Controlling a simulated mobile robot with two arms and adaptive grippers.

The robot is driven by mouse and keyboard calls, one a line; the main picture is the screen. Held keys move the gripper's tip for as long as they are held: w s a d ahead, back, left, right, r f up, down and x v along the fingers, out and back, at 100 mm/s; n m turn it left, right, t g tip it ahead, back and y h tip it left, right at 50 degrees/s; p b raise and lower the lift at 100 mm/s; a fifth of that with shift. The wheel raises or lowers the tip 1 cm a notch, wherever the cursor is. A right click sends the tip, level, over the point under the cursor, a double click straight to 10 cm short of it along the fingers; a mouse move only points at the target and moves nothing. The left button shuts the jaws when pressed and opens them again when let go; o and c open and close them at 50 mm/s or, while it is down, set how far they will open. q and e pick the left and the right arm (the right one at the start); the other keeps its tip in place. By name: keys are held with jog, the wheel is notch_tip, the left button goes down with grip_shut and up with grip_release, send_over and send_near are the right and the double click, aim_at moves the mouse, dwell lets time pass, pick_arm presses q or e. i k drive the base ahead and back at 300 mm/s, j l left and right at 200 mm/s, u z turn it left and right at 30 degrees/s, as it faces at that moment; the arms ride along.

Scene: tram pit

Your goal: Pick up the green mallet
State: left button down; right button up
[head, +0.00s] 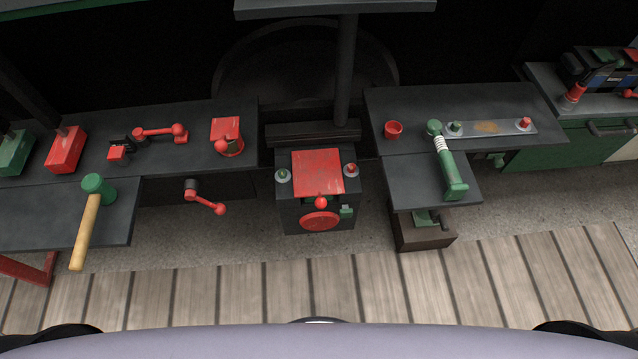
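The green mallet (98,187) lies on the lower front shelf of the left dark bench (40,222). Its green head points to the back, near the shelf's rear right part. Its pale wooden handle (86,232) runs toward me, and the handle's end sticks out past the front edge. Neither of my grippers shows in the head view. Nothing touches the mallet from above.
Behind the mallet are a red block (66,150) and a red crank handle (160,132). A dark box with a red top plate (318,172) stands in the middle. On the right bench lies a green tool with a white coil (447,160). Plank floor (300,290) in front is clear.

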aim_at(101, 193)
jog(key=u, duration=1.7)
jog(key=i+j, duration=0.1)
